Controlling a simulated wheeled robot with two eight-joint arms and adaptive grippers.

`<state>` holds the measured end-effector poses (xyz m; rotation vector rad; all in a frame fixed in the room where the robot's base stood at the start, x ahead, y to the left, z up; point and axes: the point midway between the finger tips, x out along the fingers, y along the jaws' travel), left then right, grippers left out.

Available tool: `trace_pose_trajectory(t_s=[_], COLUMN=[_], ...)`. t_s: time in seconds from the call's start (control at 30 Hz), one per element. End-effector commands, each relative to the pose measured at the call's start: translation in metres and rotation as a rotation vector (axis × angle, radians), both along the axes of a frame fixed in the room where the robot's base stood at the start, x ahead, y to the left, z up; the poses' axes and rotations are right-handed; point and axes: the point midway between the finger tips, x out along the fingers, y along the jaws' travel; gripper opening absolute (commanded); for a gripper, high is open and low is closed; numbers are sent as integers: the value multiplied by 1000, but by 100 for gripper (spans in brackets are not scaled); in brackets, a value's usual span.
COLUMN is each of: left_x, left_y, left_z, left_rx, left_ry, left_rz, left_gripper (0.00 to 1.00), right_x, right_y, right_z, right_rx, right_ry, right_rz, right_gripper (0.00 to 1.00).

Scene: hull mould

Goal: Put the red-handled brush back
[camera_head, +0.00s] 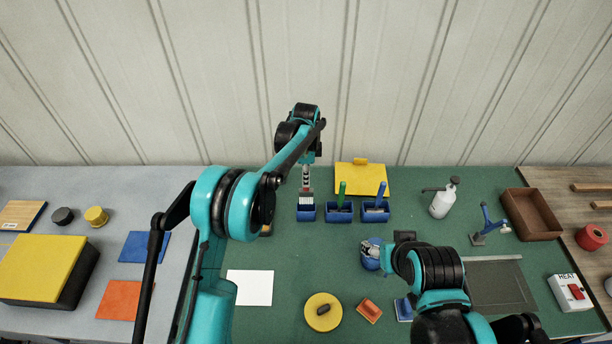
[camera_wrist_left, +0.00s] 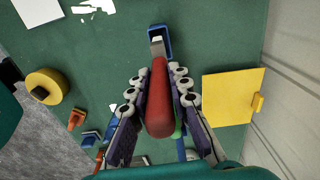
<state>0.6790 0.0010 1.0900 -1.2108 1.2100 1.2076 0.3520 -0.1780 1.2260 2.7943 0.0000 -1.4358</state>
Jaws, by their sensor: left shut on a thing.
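The red-handled brush hangs bristles down in my left gripper (camera_head: 307,163); its pale bristle end (camera_head: 306,198) shows below the fingers in the head view. In the left wrist view the red handle (camera_wrist_left: 158,100) lies between the fingers of the left gripper (camera_wrist_left: 160,92), shut on it. The left blue holder (camera_head: 306,214) is directly under the brush, and the bristle end lines up with its opening (camera_wrist_left: 160,32). I cannot tell how deep the bristles reach. My right gripper (camera_head: 374,255) is low over the green mat, by a blue round thing; its fingers are unclear.
The middle holder (camera_head: 339,213) has a green-handled brush and the right holder (camera_head: 376,212) a blue-handled one, close beside. A yellow board (camera_head: 362,177) stands behind them. A white spray bottle (camera_head: 443,198) and brown tray (camera_head: 530,214) are to the right.

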Motion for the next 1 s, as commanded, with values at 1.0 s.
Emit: trace_pose_trajectory(t_s=[1.0], left_x=[0], left_y=[0], left_z=[-80], left_rx=[0], left_ry=[0], left_rz=[0], left_gripper=[0], right_x=[0], right_y=[0], right_z=[-60], right_rx=[0], right_ry=[0], right_rz=[0], right_gripper=[63])
